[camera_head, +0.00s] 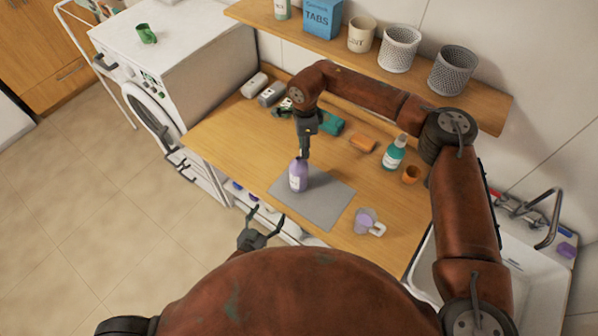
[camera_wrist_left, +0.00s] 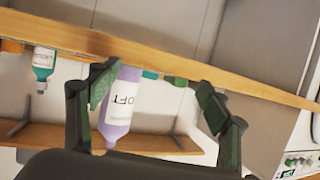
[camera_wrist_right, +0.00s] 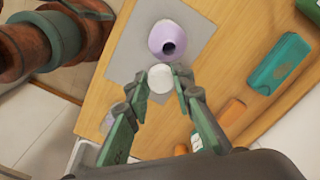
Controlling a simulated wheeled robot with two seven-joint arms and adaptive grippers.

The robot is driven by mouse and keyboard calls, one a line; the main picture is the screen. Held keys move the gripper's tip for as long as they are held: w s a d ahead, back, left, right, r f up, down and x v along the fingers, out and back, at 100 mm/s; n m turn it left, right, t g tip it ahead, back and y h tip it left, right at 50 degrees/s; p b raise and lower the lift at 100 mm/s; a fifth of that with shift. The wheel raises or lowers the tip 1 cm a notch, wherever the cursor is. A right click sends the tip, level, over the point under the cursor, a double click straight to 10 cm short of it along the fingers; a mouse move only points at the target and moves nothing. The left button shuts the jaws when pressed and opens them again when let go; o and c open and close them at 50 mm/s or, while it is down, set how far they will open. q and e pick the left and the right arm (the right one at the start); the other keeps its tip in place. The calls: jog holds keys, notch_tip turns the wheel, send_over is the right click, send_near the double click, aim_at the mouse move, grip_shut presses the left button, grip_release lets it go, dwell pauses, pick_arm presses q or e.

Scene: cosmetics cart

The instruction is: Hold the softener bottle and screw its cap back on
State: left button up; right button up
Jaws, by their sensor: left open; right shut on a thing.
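The purple softener bottle (camera_head: 298,177) stands upright on a grey mat (camera_head: 335,207). Its "OFT" label shows in the left wrist view (camera_wrist_left: 122,100), and its dark open mouth shows in the right wrist view (camera_wrist_right: 175,38). My right gripper (camera_head: 305,155) is above the bottle and shut on the white cap (camera_wrist_right: 160,78). In the right wrist view the cap is between the fingertips, beside the bottle's mouth and apart from it. My left gripper (camera_head: 262,222) is open and empty in front of the table edge. In its wrist view the bottle appears beyond the fingers, nearer the left one.
A clear cup with purple contents (camera_head: 366,221) stands right of the mat. A teal bottle (camera_head: 393,154), an orange cup (camera_head: 411,174), an orange block (camera_head: 362,142) and a green box (camera_head: 331,124) stand farther back. A shelf (camera_head: 400,88) overhangs the back; a sink (camera_head: 535,270) is at right.

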pick_arm(q)
jog(key=w+d+r+t+h, duration=0.1)
jog(key=d+r, duration=0.2)
jog(key=r, duration=0.3)
jog(key=w+d+r+t+h+p, duration=0.1)
jog(key=d+r+t, duration=0.1)
jog(key=r, duration=0.4)
jog(key=shift+d+r+m+h, duration=0.3)
jog(key=shift+d+m, duration=0.1)
jog(key=shift+d, duration=0.25)
pick_arm(e)
jog(key=shift+w+a+r+m, duration=0.7)
jog(key=shift+w+a+m, duration=0.2)
jog(key=shift+a+m, duration=0.15)
pick_arm(q)
jog(key=x, duration=1.2)
jog(key=shift+s, duration=0.1)
jog(key=c, duration=1.8)
pick_arm(e)
send_over(298, 159)
jog(key=shift+f, duration=2.45)
